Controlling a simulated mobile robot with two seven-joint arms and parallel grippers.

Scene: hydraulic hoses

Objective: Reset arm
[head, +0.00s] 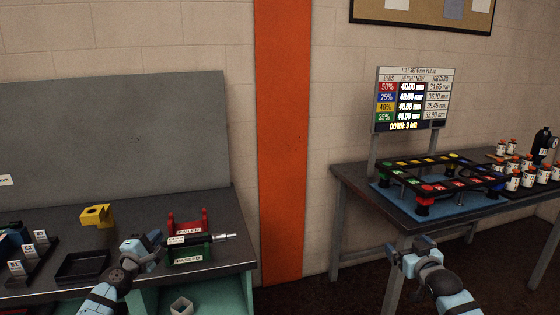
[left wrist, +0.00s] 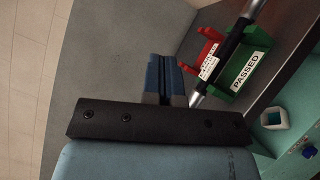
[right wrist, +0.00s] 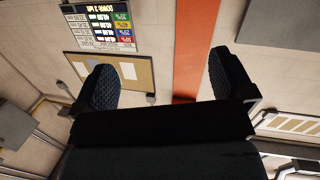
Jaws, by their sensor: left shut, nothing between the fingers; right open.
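My left gripper (head: 150,243) is over the left bench, beside the red and green racks; in the left wrist view its fingers (left wrist: 163,78) are together with nothing between them. My right gripper (head: 424,244) is in front of the right table; in the right wrist view its dark padded fingers (right wrist: 166,85) are wide apart and empty.
The left bench (head: 240,255) also holds a yellow block (head: 96,215), a black tray (head: 82,266) and labelled holders (head: 40,248). The right table (head: 375,205) bears a black frame with coloured tiles (head: 425,187), several small bottles (head: 513,180) and a display board (head: 411,99). Floor shows between the benches.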

